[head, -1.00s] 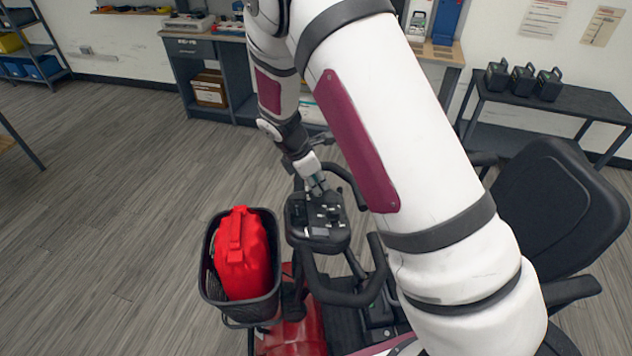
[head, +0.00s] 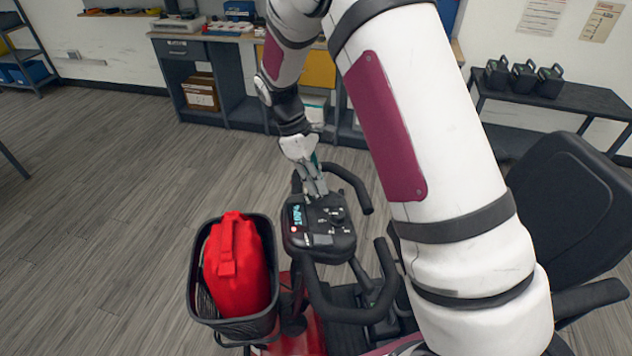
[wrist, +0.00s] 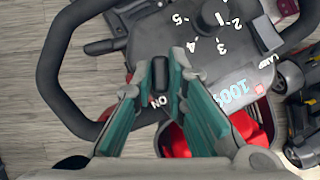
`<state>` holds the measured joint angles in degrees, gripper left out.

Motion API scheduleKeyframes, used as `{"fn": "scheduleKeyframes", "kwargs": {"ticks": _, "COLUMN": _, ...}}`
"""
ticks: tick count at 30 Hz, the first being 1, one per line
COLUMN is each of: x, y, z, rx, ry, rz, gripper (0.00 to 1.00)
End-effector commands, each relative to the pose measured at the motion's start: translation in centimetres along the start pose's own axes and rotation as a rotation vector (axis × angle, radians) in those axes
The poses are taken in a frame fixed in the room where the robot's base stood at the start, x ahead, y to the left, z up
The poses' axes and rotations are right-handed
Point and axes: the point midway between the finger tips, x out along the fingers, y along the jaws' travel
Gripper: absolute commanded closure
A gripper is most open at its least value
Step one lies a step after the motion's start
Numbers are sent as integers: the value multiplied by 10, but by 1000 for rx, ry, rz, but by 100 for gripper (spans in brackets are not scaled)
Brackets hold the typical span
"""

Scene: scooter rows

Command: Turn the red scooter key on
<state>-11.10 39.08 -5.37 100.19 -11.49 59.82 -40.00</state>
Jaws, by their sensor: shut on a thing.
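The red scooter's dark console (head: 325,240) stands at the centre of the head view, with a lit readout (head: 297,215) on it. In the wrist view the readout (wrist: 236,92) reads about 100%. The black key (wrist: 160,73) stands up from the console beside the white ON mark (wrist: 160,101). My gripper (head: 316,190) is over the console's far side, and in the wrist view its fingers (wrist: 157,80) are shut on the key from both sides. The key is hidden by the fingers in the head view.
Black handlebars (head: 350,310) loop around the console. The black seat (head: 570,200) is at right. Open floor (head: 90,210) lies left.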

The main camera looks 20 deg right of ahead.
Motion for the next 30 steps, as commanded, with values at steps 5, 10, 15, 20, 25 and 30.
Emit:
{"fn": "scheduleKeyframes", "kwargs": {"ticks": 5, "x": 0, "y": 2, "z": 0, "rx": 38, "ry": 2, "rz": -20, "gripper": 100}}
{"fn": "scheduleKeyframes", "kwargs": {"ticks": 10, "x": 0, "y": 1, "z": 0, "rx": 52, "ry": 1, "rz": -28, "gripper": 100}}
{"fn": "scheduleKeyframes", "kwargs": {"ticks": 15, "x": 0, "y": 1, "z": 0, "rx": 53, "ry": 1, "rz": -29, "gripper": 100}}
{"fn": "scheduleKeyframes", "kwargs": {"ticks": 20, "x": 0, "y": 1, "z": 0, "rx": 53, "ry": 1, "rz": -28, "gripper": 100}}
{"fn": "scheduleKeyframes", "kwargs": {"ticks": 25, "x": 0, "y": 1, "z": 0, "rx": 52, "ry": 1, "rz": -28, "gripper": 67}}
{"fn": "scheduleKeyframes", "kwargs": {"ticks": 30, "x": 0, "y": 1, "z": 0, "rx": 51, "ry": 1, "rz": -28, "gripper": 67}}
